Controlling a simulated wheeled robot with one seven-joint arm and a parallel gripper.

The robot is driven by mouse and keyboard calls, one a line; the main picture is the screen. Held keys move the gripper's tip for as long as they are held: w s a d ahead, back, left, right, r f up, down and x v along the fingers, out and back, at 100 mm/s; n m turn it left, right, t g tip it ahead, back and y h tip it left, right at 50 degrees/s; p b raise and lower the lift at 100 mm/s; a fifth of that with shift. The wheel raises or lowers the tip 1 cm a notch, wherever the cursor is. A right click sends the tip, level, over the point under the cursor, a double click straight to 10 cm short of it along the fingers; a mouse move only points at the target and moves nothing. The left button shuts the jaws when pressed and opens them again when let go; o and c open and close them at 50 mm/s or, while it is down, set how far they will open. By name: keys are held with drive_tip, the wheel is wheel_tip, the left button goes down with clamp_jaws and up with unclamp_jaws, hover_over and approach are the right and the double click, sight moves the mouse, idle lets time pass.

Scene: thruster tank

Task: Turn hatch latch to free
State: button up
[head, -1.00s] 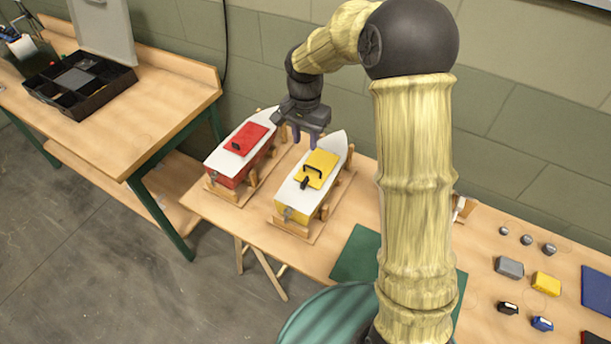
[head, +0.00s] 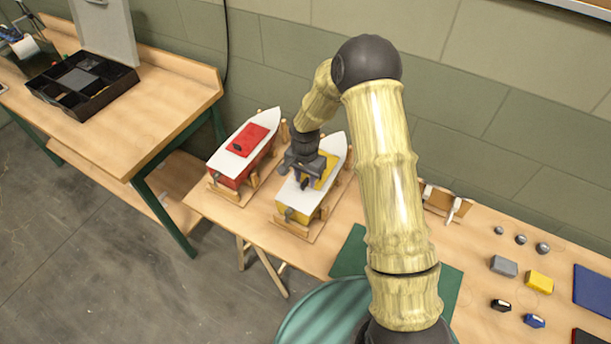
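Two model boats stand in wooden cradles on the bench. The yellow boat (head: 297,206) has a white deck and a yellow hatch (head: 328,171). The red boat (head: 229,168) to its left has a red hatch (head: 248,140) with a small black latch (head: 238,148). My gripper (head: 304,183) is low over the yellow boat's hatch, at its near end. It covers the yellow hatch's black latch and most of its handle. I cannot tell whether the fingers touch the latch or whether they are open or shut.
A black compartment box (head: 82,82) sits on the left table. To the right lie a green mat (head: 352,252), grey and yellow blocks (head: 539,281), small round weights (head: 521,239) and a blue mat (head: 593,290). The red boat stands close beside the gripper.

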drive_tip(key=shift+f, duration=0.15)
clamp_jaws()
